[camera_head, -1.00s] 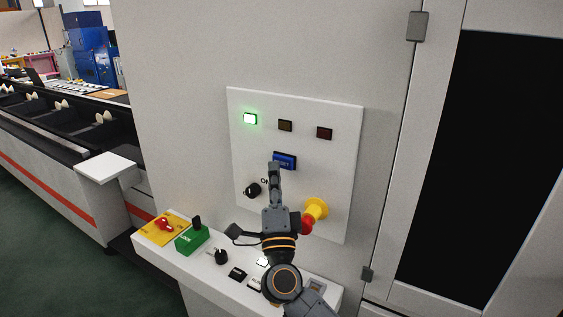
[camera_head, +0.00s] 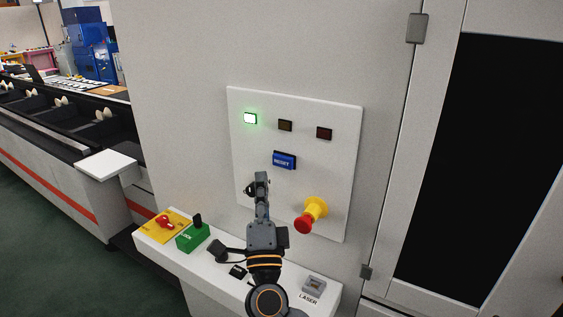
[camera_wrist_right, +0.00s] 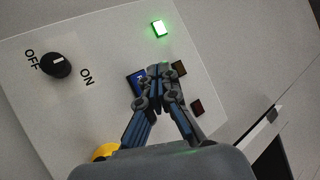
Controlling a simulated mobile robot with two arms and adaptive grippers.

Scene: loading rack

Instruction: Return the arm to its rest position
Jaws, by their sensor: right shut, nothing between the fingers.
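My right gripper (camera_head: 261,178) is shut and empty in front of the white wall panel (camera_head: 335,190). In the head view its tip covers much of the black rotary knob, below and left of the blue RESET button (camera_head: 284,160). In the right wrist view the shut fingertips (camera_wrist_right: 160,72) overlap the blue button (camera_wrist_right: 137,82), and the black OFF/ON knob (camera_wrist_right: 56,65) shows clear to the left. My left gripper is not in view.
The panel carries a lit green lamp (camera_head: 250,118), two dark lamps and a red-and-yellow emergency stop (camera_head: 311,215). A shelf (camera_head: 225,262) with a red switch (camera_head: 164,223) and green LOCK block (camera_head: 192,237) juts out below. A door (camera_head: 500,150) stands right.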

